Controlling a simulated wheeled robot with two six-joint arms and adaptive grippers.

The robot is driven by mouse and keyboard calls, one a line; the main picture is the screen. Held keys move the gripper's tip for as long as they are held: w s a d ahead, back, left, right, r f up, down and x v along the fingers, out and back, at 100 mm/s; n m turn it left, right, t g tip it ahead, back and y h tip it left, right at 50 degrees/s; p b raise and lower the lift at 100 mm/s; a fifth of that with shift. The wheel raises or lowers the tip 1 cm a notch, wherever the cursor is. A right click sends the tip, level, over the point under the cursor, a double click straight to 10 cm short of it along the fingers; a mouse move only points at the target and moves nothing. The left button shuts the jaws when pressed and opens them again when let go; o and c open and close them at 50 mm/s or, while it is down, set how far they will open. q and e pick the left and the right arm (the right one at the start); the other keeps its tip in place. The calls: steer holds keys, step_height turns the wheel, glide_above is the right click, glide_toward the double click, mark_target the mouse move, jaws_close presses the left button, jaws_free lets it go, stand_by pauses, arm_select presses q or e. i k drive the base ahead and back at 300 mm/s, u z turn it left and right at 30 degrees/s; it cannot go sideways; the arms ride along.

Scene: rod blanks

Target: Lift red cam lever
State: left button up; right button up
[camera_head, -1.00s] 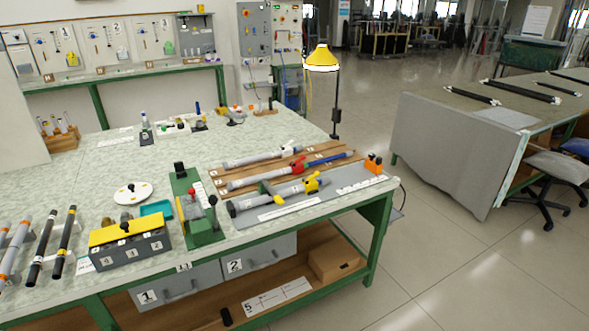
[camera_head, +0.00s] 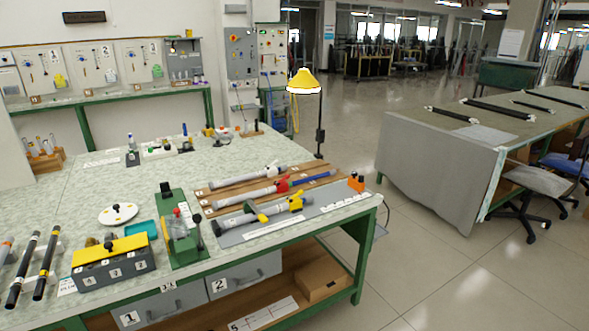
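A red lever (camera_head: 283,186) sits on the middle grey rod (camera_head: 246,194), which lies on a wooden board on the bench. A green fixture (camera_head: 184,250) stands left of the rods. It carries a small red knob (camera_head: 177,212) and black-knobbed levers. I cannot tell for certain which of these red parts is the red cam lever. A yellow clamp (camera_head: 295,203) sits on the nearest rod, and a white part with a red tip (camera_head: 272,170) on the farthest. Neither of my grippers is in view.
The bench (camera_head: 80,215) also holds a grey box with a yellow lid (camera_head: 113,268), a white disc (camera_head: 118,214), a teal tray (camera_head: 142,230) and black rods (camera_head: 46,265) at left. Open floor lies right of the bench.

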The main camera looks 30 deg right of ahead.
mark_target(282, 187)
steer(key=u, duration=0.95)
steer(key=k, duration=0.15)
steer(key=z, duration=2.25)
steer(key=i, duration=2.15)
steer(key=u, duration=0.65)
